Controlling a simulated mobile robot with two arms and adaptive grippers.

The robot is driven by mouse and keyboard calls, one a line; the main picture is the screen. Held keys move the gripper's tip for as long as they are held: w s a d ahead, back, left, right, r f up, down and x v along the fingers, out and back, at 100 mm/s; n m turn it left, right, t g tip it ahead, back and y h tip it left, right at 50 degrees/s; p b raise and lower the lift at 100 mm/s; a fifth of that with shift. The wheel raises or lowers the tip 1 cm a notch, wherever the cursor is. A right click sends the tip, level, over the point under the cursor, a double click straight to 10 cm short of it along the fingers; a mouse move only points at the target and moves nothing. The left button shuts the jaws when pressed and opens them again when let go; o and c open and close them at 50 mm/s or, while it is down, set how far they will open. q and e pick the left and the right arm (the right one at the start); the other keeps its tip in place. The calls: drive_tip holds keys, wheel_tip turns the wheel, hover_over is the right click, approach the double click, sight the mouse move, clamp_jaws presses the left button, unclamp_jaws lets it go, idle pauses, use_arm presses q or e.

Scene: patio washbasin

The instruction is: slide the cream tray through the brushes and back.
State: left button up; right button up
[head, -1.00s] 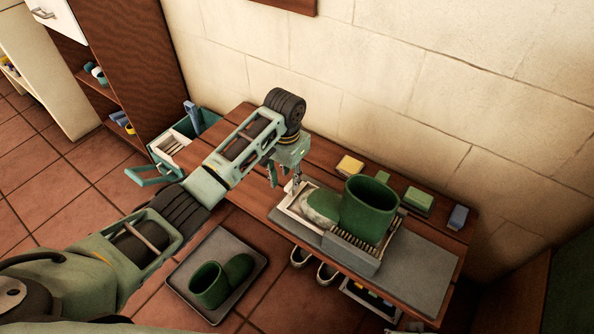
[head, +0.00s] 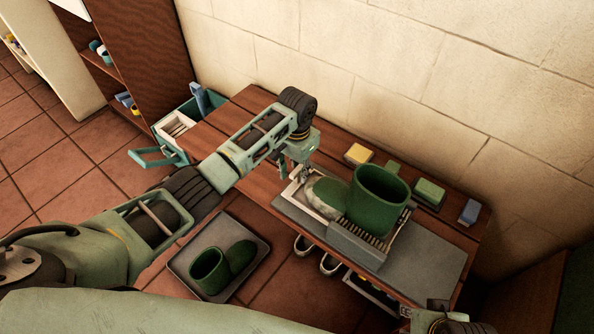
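The cream tray (head: 297,194) lies on the bench, its left end showing. A dark green boot (head: 379,200) stands on it, its toe covered in pale foam. A grey brush block (head: 357,246) with rows of bristles stands along the near side, and the tray reaches in beside the boot. My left gripper (head: 296,172) points down at the tray's left end. Its fingers are small and dark here, so I cannot tell whether they hold the rim. Part of my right arm (head: 447,322) shows at the bottom edge, its fingertips not clear.
A grey mat (head: 432,262) lies bare right of the brushes. A yellow sponge (head: 357,154), a green block (head: 429,191) and a blue block (head: 469,212) lie along the wall. A second green boot (head: 210,270) stands on a floor tray (head: 180,262). A teal crate (head: 163,156) is at left.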

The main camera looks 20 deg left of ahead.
use_arm(q)
clamp_jaws()
idle(0.3)
idle(0.4)
